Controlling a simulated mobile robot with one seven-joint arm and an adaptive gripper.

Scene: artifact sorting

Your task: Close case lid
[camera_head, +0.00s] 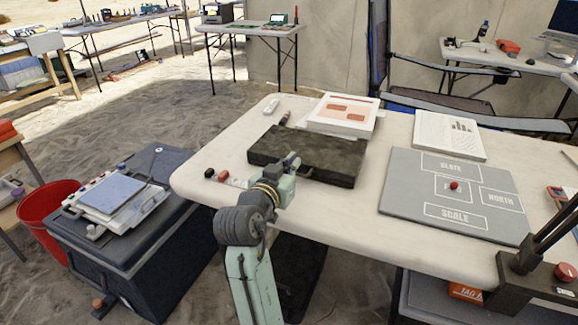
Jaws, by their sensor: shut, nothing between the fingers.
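A flat, dark case (325,165) lies on the white folding table (225,150) near its front left. Its top looks level and its lid looks down; I cannot tell whether it is latched. My gripper (292,161) is shut and empty at the front left part of the case, over or against its top. The view does not show clearly whether it touches. My wrist and gripper hide part of the case's front edge.
A white tray (368,110) and printed sheet (450,125) lie behind. Small dark and red items (221,175) lie left. A dark post (545,240) stands front right.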

